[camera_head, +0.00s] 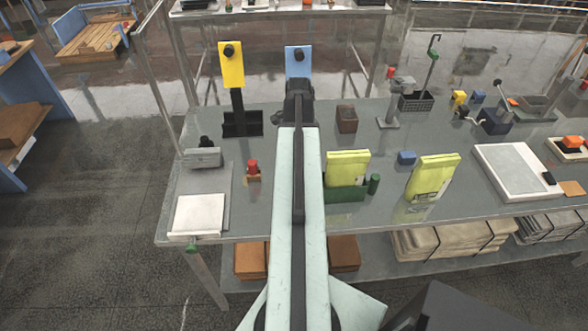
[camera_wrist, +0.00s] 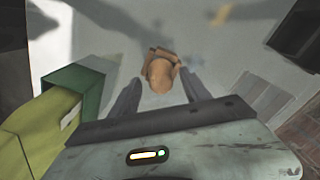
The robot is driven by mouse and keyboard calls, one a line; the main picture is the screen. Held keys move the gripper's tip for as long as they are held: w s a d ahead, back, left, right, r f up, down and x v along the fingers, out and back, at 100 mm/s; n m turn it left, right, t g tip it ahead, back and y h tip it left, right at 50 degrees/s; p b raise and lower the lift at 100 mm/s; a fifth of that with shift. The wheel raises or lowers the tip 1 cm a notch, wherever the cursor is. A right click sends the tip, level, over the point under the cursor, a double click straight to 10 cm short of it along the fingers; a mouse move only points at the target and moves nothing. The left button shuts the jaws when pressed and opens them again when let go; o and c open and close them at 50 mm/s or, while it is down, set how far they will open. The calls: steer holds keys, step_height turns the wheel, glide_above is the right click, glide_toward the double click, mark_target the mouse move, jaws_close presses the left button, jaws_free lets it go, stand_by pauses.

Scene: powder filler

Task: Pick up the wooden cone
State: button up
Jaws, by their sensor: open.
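The wooden cone (camera_wrist: 161,66) is orange-brown and shows in the wrist view on the grey table, near the middle. My gripper (camera_wrist: 162,77) is open, with one dark finger on each side of the cone. I cannot tell whether either finger touches it. In the head view my gripper (camera_head: 299,103) is over the table, at the far end of my pale arm. The cone is hidden there behind my arm and gripper.
A green holder (camera_wrist: 91,88) with a yellow-green bag (camera_wrist: 40,135) stands close to the left in the wrist view. A brown block (camera_head: 347,120) is right of my gripper in the head view. A blue card stand (camera_head: 298,62) is behind it. Bare tabletop (camera_head: 265,140) shows left of my arm.

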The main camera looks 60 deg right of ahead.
steer(key=shift+f, duration=0.65)
steer(key=shift+r, duration=0.2)
jaws_close()
step_height(320, 180, up, 10)
steer(key=p, duration=1)
steer(key=shift+r, duration=0.15)
